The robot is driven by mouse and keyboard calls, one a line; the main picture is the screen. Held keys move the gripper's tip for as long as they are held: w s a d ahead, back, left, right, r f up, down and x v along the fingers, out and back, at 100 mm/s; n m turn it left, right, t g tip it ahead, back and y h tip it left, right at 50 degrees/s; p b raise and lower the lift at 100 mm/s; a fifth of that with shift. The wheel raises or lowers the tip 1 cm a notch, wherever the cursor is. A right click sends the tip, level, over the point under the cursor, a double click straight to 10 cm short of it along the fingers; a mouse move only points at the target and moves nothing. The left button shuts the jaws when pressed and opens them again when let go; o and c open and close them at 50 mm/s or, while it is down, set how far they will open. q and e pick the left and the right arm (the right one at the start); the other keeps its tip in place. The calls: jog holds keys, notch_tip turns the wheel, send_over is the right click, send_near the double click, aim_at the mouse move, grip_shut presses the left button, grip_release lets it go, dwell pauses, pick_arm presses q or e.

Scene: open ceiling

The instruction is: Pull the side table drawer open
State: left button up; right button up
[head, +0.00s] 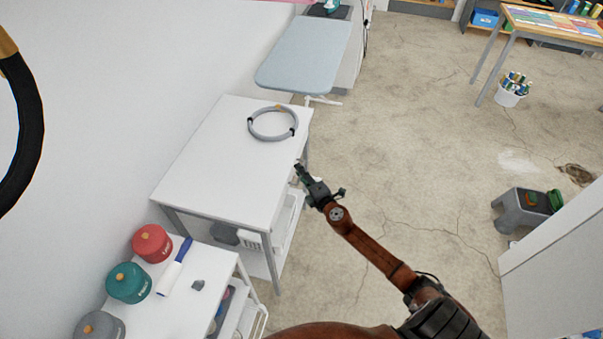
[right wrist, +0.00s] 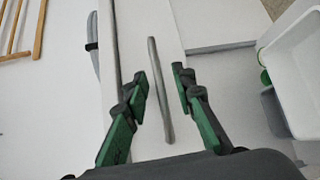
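The white side table (head: 225,165) stands against the left wall in the head view, a grey ring on its top. My right gripper (head: 303,175) is at the table's right side, near the top edge. In the right wrist view, a slim grey bar handle (right wrist: 160,90) lies on a white drawer front (right wrist: 138,25). The drawer looks shut, though its edges are partly hidden. My right gripper's green-and-black fingers (right wrist: 160,82) are open, one on each side of the handle, with a gap on both sides. My left gripper is not in view.
A white cart (head: 185,310) with several canisters stands nearer, beside the table. A light blue ironing board (head: 305,55) is beyond it. White bins (right wrist: 302,65) sit close to the gripper's right in the wrist view. The concrete floor (head: 410,150) right of the table is clear.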

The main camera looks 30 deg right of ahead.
grip_shut()
dwell(0.4)
